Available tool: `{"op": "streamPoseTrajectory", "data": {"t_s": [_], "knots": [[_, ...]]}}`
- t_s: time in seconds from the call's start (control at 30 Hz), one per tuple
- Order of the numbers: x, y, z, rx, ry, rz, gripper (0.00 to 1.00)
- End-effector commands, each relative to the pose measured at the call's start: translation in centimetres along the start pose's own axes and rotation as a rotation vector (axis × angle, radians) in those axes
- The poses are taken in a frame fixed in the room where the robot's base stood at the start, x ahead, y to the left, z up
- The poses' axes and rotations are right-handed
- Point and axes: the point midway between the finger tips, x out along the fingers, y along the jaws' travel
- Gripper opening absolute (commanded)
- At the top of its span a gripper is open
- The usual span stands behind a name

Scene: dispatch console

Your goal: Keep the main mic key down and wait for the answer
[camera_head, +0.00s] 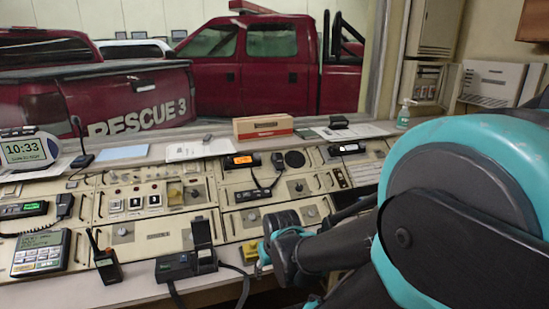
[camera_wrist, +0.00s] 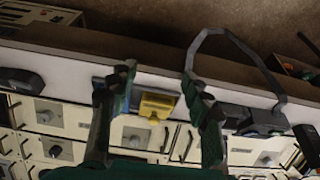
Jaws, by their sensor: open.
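My gripper (camera_wrist: 160,80) is open and empty in the wrist view, its green fingers spread wide. A small yellow block (camera_wrist: 157,105) shows between the fingers, on the front edge of the console; I cannot tell how far below them it is. The yellow block also shows in the head view (camera_head: 249,253), just left of my gripper (camera_head: 264,250). A black desk unit (camera_head: 188,264) with an upright part and a cable stands left of it. A thin-necked desk microphone (camera_head: 82,158) stands at the back left. No label marks the main mic key legibly.
The console (camera_head: 150,236) carries several panels of knobs and keys. A handheld radio (camera_head: 107,263) and a keypad phone (camera_head: 41,253) stand front left. A clock (camera_head: 26,150) reads 10:33. The black unit's cable loop (camera_wrist: 235,38) hangs near the right finger in the wrist view.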

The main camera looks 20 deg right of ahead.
Motion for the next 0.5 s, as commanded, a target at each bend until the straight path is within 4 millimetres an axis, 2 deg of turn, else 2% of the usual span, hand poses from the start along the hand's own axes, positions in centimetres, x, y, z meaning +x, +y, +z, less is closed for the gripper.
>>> {"op": "streamPoseTrajectory", "data": {"t_s": [0.03,0.37,0.5], "knots": [[0.00,0.00,0.00,0.000,0.000,0.000,0.40],[0.00,0.00,0.00,0.000,0.000,0.000,0.00],[0.00,0.00,0.00,0.000,0.000,0.000,0.00]]}}
